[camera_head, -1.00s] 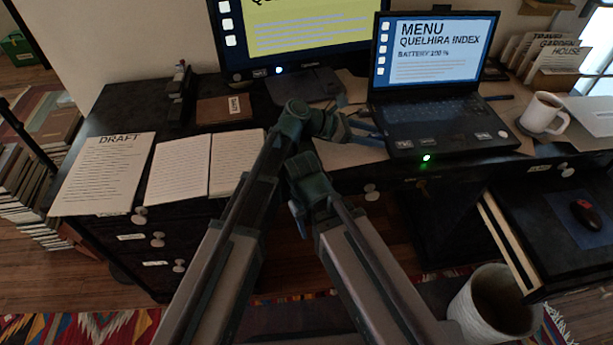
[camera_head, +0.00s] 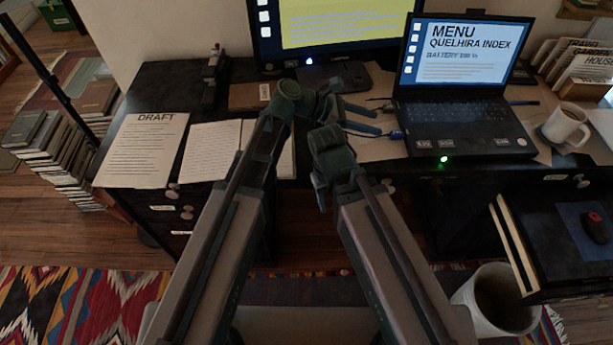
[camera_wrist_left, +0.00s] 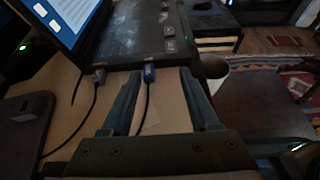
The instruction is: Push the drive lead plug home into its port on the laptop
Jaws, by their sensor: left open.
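The laptop (camera_head: 455,115) stands open on the desk, its left edge facing my left gripper. A blue plug (camera_head: 397,135) on a dark lead sits at that edge. In the left wrist view the blue plug (camera_wrist_left: 149,74) meets the laptop's side (camera_wrist_left: 125,45); I cannot tell how deep it sits. Its lead runs back between my fingers. A grey plug (camera_wrist_left: 99,76) with its own lead sits beside it. My left gripper (camera_head: 379,122) is open and empty, its fingers either side of the blue plug's line, just short of it. My right gripper (camera_head: 320,195) hangs before the desk, its fingers unclear.
A mug (camera_head: 565,125) stands right of the laptop. A monitor (camera_head: 335,30) stands behind my left gripper.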

